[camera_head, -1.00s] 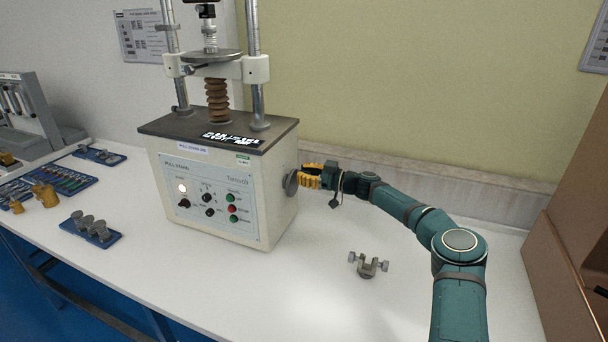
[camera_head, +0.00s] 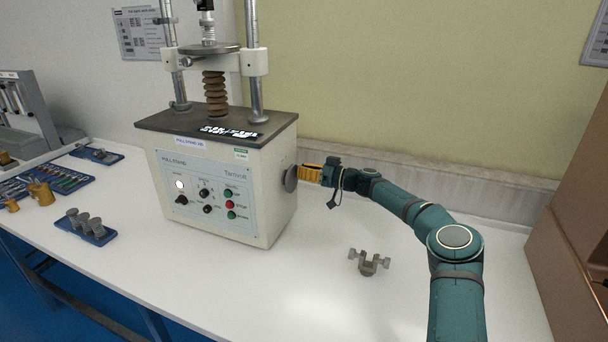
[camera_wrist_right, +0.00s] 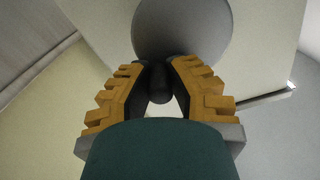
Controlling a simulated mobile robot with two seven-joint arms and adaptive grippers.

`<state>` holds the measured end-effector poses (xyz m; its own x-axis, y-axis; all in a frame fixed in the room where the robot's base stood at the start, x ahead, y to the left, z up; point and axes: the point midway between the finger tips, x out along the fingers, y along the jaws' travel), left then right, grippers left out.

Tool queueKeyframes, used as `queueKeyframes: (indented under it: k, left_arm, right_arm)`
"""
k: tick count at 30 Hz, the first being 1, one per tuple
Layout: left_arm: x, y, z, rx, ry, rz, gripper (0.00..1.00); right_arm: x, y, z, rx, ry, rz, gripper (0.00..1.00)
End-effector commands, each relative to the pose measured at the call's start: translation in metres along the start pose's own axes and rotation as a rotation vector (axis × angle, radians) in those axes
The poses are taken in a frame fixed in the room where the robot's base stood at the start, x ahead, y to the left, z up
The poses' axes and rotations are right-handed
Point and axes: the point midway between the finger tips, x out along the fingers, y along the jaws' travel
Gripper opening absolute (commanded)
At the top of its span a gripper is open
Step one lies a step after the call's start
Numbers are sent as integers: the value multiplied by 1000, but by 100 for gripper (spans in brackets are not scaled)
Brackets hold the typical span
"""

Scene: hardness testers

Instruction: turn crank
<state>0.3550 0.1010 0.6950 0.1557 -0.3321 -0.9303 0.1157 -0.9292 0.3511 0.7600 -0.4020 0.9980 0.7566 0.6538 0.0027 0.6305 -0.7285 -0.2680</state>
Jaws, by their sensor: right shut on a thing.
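The pull stand (camera_head: 225,185) is a cream box with a dark top, two steel columns and a front control panel. Its crank is a round grey disc (camera_head: 290,178) on the right side; in the right wrist view the disc (camera_wrist_right: 183,25) fills the top middle, with a dark handle knob (camera_wrist_right: 160,85) standing out from it. My right gripper (camera_head: 308,174), with yellow fingers, is at the disc's right. In the wrist view its fingers (camera_wrist_right: 160,80) are shut around the knob, one on each side. My left gripper is not in view.
A small metal clamp (camera_head: 369,262) lies on the white table (camera_head: 330,300) below my right arm. Blue trays with metal parts (camera_head: 88,226) lie at the left. A brown box (camera_head: 575,220) stands at the right edge. The wall runs close behind the stand.

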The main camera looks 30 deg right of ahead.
Motion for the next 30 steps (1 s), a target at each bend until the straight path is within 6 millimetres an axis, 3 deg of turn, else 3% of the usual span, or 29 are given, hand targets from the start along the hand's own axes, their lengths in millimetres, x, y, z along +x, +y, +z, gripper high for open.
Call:
queueKeyframes:
  k: [12,29,30]
  left_arm:
    - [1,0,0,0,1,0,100]
    - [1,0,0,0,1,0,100]
    - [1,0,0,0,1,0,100]
  right_arm:
    - [0,5,4,210,3,2,0]
    - [0,6,4,245,4,2,0]
    - [0,6,4,245,4,2,25]
